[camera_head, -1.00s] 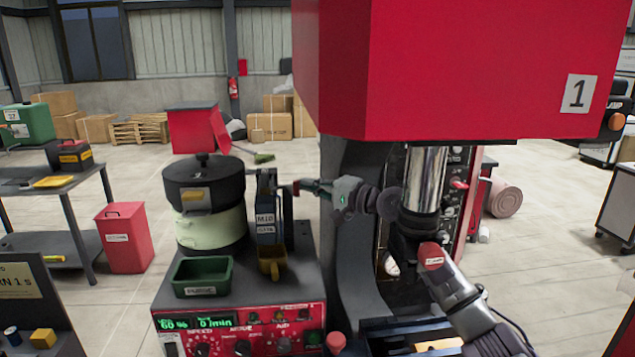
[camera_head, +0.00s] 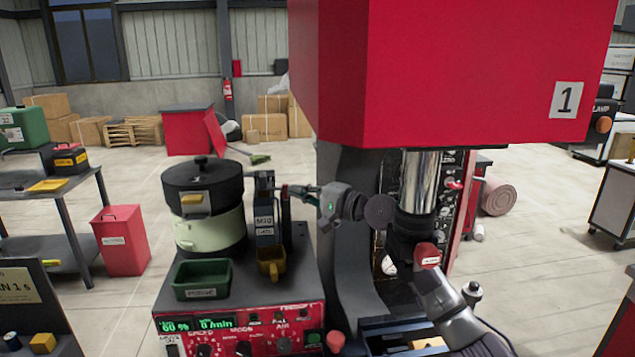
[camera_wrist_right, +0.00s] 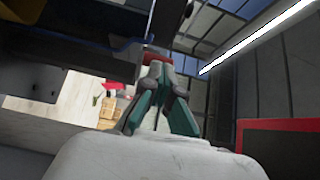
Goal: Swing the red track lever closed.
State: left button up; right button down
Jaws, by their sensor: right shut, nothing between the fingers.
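My right gripper (camera_head: 291,190) reaches in from the right, past the press column, to the upper part of the track unit (camera_head: 265,222). Its fingers are shut with nothing between them. A small red piece (camera_head: 283,190), probably the red track lever, shows at the fingertips, beside the upright dark posts. Its full shape and swing angle are too small to tell. In the right wrist view, the closed teal-and-grey fingers (camera_wrist_right: 157,72) point at a red piece (camera_wrist_right: 158,57) just past their tips. I cannot tell whether they touch it. My left gripper is out of view.
The bowl feeder (camera_head: 205,205) stands left of the track unit. A green tray (camera_head: 202,279) and a yellow cup (camera_head: 270,264) sit in front, above the red control panel (camera_head: 240,330). The large red press head (camera_head: 480,70) overhangs my right arm.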

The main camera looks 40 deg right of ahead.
jog(key=shift+s+a+f, duration=0.1)
dwell(0.3)
jog(key=v, duration=1.2)
dwell(0.3)
